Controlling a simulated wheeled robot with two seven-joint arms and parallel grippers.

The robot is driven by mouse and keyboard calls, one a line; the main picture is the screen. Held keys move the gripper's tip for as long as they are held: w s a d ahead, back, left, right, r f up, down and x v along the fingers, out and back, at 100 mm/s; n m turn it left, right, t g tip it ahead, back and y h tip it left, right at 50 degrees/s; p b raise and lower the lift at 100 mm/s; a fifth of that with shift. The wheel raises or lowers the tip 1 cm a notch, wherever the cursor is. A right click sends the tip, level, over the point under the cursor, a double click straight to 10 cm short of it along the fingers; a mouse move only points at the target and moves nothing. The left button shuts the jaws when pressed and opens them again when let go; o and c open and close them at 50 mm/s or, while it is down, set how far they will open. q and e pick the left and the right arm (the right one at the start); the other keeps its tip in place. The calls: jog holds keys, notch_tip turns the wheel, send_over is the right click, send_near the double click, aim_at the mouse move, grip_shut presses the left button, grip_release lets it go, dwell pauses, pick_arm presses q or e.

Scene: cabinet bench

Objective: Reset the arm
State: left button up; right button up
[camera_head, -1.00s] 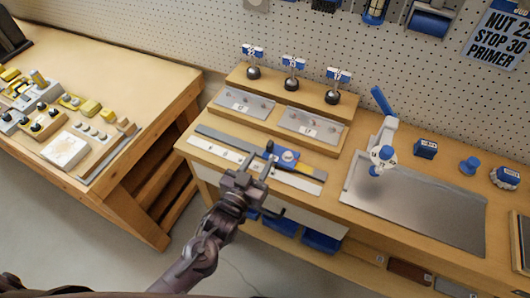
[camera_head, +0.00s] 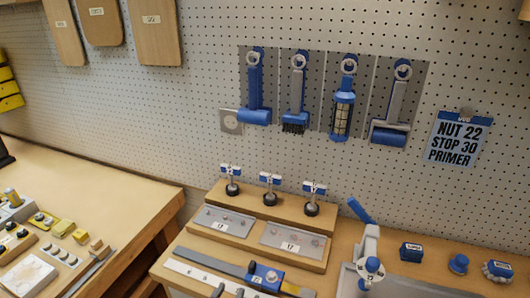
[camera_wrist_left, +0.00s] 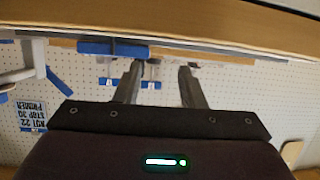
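My left gripper (camera_wrist_left: 160,67) shows in the left wrist view, its two dark fingers apart with nothing held between them. That view is upside down, with the bench's wooden edge (camera_wrist_left: 200,18) across the top. My right gripper is in neither view.
Two metal plates (camera_head: 224,221) and several small posts (camera_head: 270,190) sit on the stepped wooden stand. A white press with a blue lever (camera_head: 361,211) stands to the right. Blue tools (camera_head: 342,105) hang on the pegboard. A second table (camera_head: 110,190) is at left.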

pick_arm(q)
jog(key=s+a+r+n+g+y, duration=0.1)
jog(key=s+a+g+y, duration=0.1)
jog(key=s+a+g, duration=0.45)
jog(key=s+a+r+g+y, duration=0.15)
jog(key=s+a+g, duration=0.25)
jog(key=s, duration=0.5)
notch_tip(320, 180, down, 30)
jog(key=s+r+g, duration=0.1)
jog(key=s+a+f, duration=0.1)
jog(key=s+f, duration=0.9)
jog(key=s+a+f+g, duration=0.1)
jog(key=s+a+f, duration=0.1)
jog(key=s+f, duration=0.8)
jog(key=shift+s+a, duration=0.25)
